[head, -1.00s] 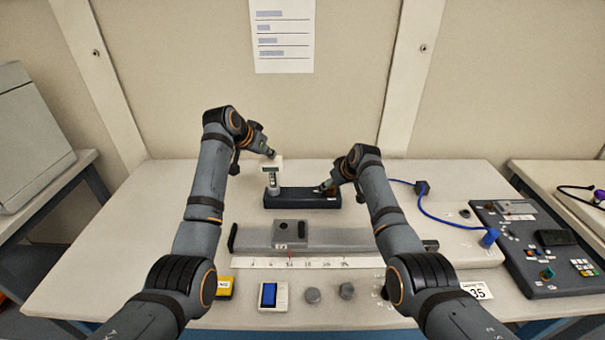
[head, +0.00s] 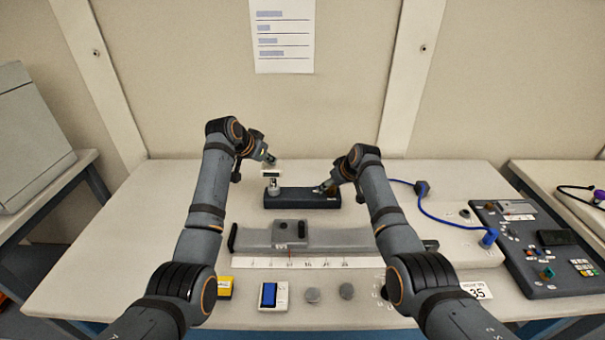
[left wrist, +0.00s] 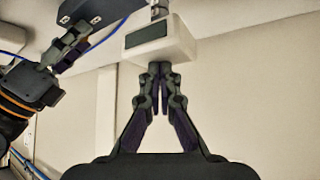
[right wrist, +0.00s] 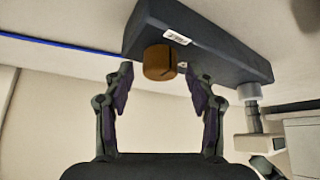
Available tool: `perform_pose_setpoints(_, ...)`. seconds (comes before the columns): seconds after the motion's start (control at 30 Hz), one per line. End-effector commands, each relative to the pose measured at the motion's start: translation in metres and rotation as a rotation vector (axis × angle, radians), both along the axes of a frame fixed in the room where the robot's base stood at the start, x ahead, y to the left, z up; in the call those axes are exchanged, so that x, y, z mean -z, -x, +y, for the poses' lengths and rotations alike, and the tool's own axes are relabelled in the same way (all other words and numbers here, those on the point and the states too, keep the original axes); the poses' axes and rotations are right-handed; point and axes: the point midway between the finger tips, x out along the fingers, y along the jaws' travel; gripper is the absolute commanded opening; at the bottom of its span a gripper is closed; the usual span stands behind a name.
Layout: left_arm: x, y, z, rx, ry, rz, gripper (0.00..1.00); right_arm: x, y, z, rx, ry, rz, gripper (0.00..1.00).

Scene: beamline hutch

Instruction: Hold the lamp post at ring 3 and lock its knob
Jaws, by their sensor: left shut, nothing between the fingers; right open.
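The lamp post (head: 274,187) stands upright in the left end of a dark base block (head: 303,198) and carries a white lamp head (head: 278,171). Its rings are too small to tell. My left gripper (head: 270,160) is shut and empty, just above the lamp head; in the left wrist view its fingertips (left wrist: 160,68) meet the edge of the white lamp head (left wrist: 170,42), and I cannot tell whether they touch. In the right wrist view, my right gripper (right wrist: 158,72) is open with its fingers either side of the brown slotted knob (right wrist: 160,62) on the block's end.
A grey rail with a carriage (head: 290,232) and a scale strip (head: 310,262) lie in front of the block. A blue-screened device (head: 270,295), a yellow box (head: 225,287) and two grey discs sit at the front. A blue cable (head: 440,218) and a control panel (head: 550,255) are at right.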

Motion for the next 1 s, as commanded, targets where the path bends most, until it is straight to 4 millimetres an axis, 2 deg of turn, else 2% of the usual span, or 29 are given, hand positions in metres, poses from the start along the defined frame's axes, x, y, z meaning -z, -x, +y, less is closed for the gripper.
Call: perform_pose_setpoints(1.0, 0.029, 0.002, 0.000, 0.002, -0.002, 0.010, 0.00, 0.000, 0.000, 0.000, -0.003, 0.000, 0.000, 0.57)
